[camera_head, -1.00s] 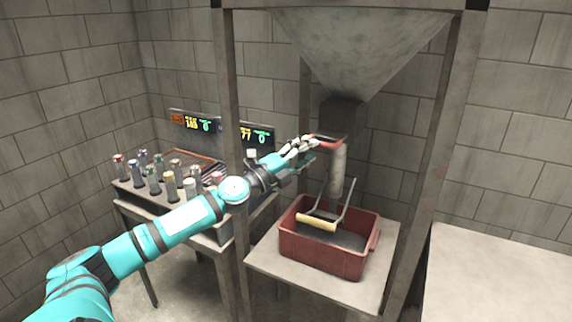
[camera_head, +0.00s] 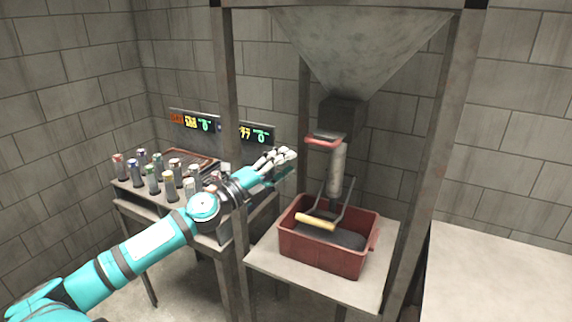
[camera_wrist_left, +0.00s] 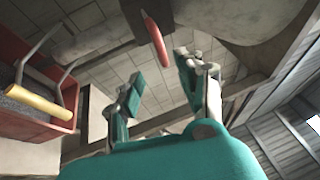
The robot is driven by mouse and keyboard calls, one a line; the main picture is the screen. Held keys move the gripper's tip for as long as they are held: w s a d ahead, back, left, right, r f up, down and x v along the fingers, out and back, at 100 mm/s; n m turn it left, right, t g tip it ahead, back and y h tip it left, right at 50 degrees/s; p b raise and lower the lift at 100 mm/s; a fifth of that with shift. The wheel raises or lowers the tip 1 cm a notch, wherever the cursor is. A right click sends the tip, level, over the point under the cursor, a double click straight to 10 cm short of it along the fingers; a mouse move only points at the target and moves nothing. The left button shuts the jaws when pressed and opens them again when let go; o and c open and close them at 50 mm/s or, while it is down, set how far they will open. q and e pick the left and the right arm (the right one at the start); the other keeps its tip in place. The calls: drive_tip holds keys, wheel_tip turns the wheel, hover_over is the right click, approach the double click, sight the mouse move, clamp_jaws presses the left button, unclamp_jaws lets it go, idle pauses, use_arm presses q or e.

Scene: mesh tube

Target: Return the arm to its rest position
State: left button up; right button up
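My left gripper (camera_head: 284,165) is in front of the hopper frame, to the left of the red hopper handle (camera_head: 323,139) and apart from it. In the left wrist view the two fingers of the gripper (camera_wrist_left: 160,88) stand well apart with nothing between them. The red handle (camera_wrist_left: 155,40) shows beyond the fingertips there. My left arm reaches in from the lower left of the head view. My right gripper is in neither view.
A red bin (camera_head: 322,255) with dark grains and a yellow-grip bail stands on a small table (camera_head: 262,262) under the hopper (camera_head: 362,45). Several capped tubes (camera_head: 152,180) stand on the left bench. A frame post (camera_head: 232,120) is close to my arm. A bare tabletop (camera_head: 500,280) lies at right.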

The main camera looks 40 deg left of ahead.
use_arm(q)
drive_tip(key=s+a+f+n+g+y, duration=0.1)
drive_tip(key=a+f+n+g+y, duration=0.25)
drive_tip(key=f, duration=0.85)
drive_tip(key=s+a+f+n+y, duration=0.1)
drive_tip(key=a+f+n+y, duration=0.35)
drive_tip(key=f, duration=0.85)
drive_tip(key=s+d+f+n+g+h, duration=0.1)
drive_tip(key=s+d+f+n+g, duration=0.15)
drive_tip(key=s+f, duration=0.6)
drive_tip(key=s+d+f+n+g+b, duration=0.1)
drive_tip(key=s+f+n+g, duration=0.15)
drive_tip(key=f, duration=1.15)
drive_tip(key=s+d+f+n+g+h, duration=0.1)
drive_tip(key=s+f+n+g, duration=0.15)
drive_tip(key=s+f, duration=0.6)
drive_tip(key=s+d+f+n+g+h, duration=0.1)
drive_tip(key=s+d+f+g, duration=0.3)
drive_tip(key=s+d+f, duration=0.6)
drive_tip(key=s+d+f+n+g+h, duration=0.1)
drive_tip(key=s+d+f+n+g, duration=0.1)
drive_tip(key=s+d+f, duration=0.9)
drive_tip(key=s+d+g, duration=0.1)
drive_tip(key=s+d, duration=0.3)
drive_tip(key=s, duration=0.1)
drive_tip(key=shift+g+h+b, duration=0.4)
